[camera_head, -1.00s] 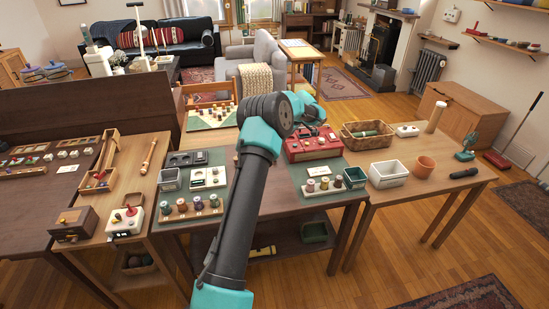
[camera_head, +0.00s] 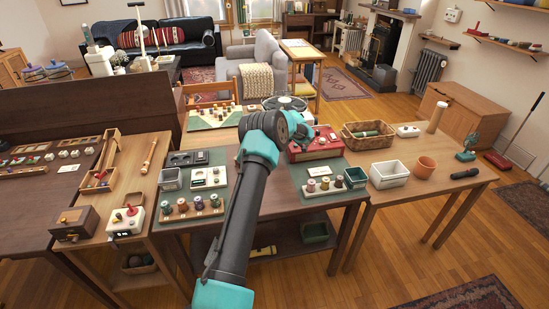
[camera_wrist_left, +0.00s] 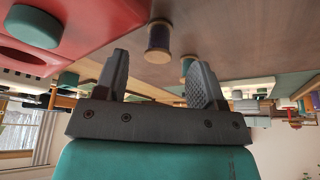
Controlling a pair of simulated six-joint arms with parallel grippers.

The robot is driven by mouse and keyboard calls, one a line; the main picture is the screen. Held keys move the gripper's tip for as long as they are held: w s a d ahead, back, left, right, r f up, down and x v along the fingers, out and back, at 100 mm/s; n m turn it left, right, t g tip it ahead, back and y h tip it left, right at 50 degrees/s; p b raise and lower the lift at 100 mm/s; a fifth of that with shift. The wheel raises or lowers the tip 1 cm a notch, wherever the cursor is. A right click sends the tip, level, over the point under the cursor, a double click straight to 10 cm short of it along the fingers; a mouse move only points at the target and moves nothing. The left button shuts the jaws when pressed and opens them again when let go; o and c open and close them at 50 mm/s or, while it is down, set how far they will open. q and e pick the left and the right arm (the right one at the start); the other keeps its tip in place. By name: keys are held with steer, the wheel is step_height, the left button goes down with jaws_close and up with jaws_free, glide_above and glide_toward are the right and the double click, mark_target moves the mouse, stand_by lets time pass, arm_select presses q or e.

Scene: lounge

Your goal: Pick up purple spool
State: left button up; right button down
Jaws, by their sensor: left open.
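In the left wrist view a spool with dark blue-purple thread and wooden ends (camera_wrist_left: 158,42) stands on a brown tabletop, which hangs at the top of the picture. My left gripper (camera_wrist_left: 158,70) is open and empty. The spool shows beyond the gap between its fingers, apart from them. I cannot tell which spool there is the same one. My right gripper is in neither view.
A red box (camera_wrist_left: 90,25) with a green round part lies beside the spool; a teal spool (camera_wrist_left: 187,66) shows behind a finger. In the head view, several spools stand on a front rack (camera_head: 191,215). A red case (camera_head: 315,153) and white bin (camera_head: 388,175) are to the right.

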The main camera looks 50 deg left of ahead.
arm_select(q)
steer(key=shift+f, duration=0.1)
steer(key=shift+a+x, duration=0.25)
steer(key=shift+x, duration=2.25)
steer(key=shift+c, duration=0.4)
steer(key=c, duration=0.9)
